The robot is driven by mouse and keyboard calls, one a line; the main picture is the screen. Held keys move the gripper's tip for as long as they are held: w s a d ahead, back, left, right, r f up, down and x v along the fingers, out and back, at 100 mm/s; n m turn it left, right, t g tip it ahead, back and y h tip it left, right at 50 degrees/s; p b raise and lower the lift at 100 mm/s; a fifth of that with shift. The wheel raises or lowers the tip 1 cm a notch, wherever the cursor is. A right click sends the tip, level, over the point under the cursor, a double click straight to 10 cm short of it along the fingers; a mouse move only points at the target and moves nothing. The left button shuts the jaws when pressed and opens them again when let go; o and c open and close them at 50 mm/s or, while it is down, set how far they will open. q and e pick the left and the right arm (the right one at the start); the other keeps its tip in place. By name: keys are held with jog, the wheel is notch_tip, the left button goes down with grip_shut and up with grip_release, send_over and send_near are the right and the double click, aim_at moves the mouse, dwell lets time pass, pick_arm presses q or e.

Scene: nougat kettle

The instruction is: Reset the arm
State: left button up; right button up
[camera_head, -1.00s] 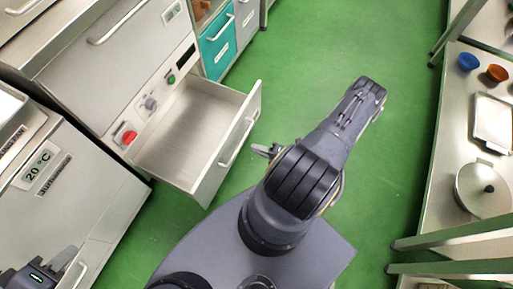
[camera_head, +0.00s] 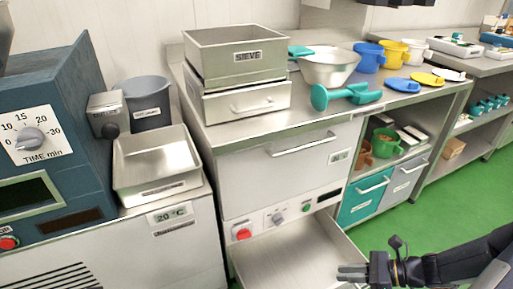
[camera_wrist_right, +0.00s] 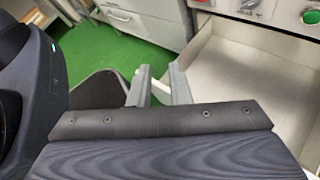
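My right gripper (camera_head: 352,272) is at the lower right of the head view, beside an open, empty drawer (camera_head: 285,262). Its arm comes in from the right edge. In the right wrist view its two fingers (camera_wrist_right: 159,86) are apart with nothing between them, and the drawer (camera_wrist_right: 240,75) shows beyond them to the right. I cannot tell how far the gripper is from the drawer's edge. My left gripper and arm are not in view.
Above the drawer is a counter with a sieve box (camera_head: 236,52), a metal bowl (camera_head: 328,68) and a teal scoop (camera_head: 345,95). A metal tray (camera_head: 150,192) and a blue timer machine (camera_head: 45,140) stand left. Green floor (camera_head: 425,222) is open at right.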

jog(key=s+a+r+n+h, duration=0.2)
jog(key=s+r+n+h, duration=0.15)
jog(key=r+n, duration=0.35)
jog(key=s+a+r+n+t+h, duration=0.15)
jog(key=s+r+n, duration=0.25)
jog(key=n, duration=0.5)
jog(key=s+a+r+n+h, duration=0.35)
jog(key=r+n, duration=0.25)
jog(key=n, duration=0.2)
notch_tip(320, 180, up, 24)
jog(key=p, duration=2.5)
jog(key=shift+s+d+r, duration=0.2)
jog(key=shift+s+d, duration=0.05)
jog(key=shift+s, duration=0.15)
